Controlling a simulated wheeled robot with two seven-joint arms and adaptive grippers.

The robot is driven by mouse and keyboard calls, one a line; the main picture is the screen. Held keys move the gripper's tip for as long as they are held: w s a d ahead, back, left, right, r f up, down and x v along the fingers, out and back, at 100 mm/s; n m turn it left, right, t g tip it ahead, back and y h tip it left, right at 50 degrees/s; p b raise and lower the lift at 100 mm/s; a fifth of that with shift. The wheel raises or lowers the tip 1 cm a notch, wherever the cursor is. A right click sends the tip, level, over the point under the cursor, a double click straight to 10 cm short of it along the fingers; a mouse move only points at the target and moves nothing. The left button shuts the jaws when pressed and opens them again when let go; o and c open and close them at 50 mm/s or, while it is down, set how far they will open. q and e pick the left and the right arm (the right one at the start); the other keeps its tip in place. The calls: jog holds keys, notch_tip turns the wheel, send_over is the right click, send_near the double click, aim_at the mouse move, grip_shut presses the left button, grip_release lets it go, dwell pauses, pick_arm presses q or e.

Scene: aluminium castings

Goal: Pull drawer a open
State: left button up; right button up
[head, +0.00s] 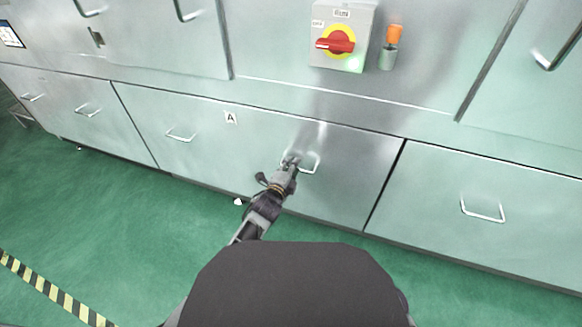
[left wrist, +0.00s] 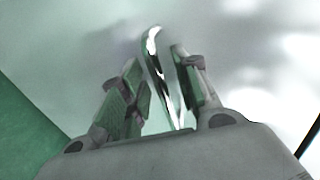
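Drawer A (head: 255,140) is the wide metal front in the lower row, marked with a white "A" label (head: 231,117). It looks flush with its neighbours. It has a left bar handle (head: 180,137) and a right bar handle (head: 316,163). My left gripper (head: 290,163) is at the left end of the right handle. In the left wrist view the shiny handle bar (left wrist: 160,70) runs between the two fingers of my left gripper (left wrist: 157,80). The fingers stand apart, with a gap showing on the left side of the bar. My right gripper is not in view.
A red rotary switch (head: 336,43) on a grey box and an orange-topped lamp (head: 393,35) sit above the drawer. Another drawer with a handle (head: 482,212) is to the right. The green floor (head: 110,220) in front is mostly clear, with a small white bit (head: 238,202).

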pick_arm(q)
jog(key=shift+c, duration=0.5)
grip_shut()
jog(key=shift+s, duration=0.1)
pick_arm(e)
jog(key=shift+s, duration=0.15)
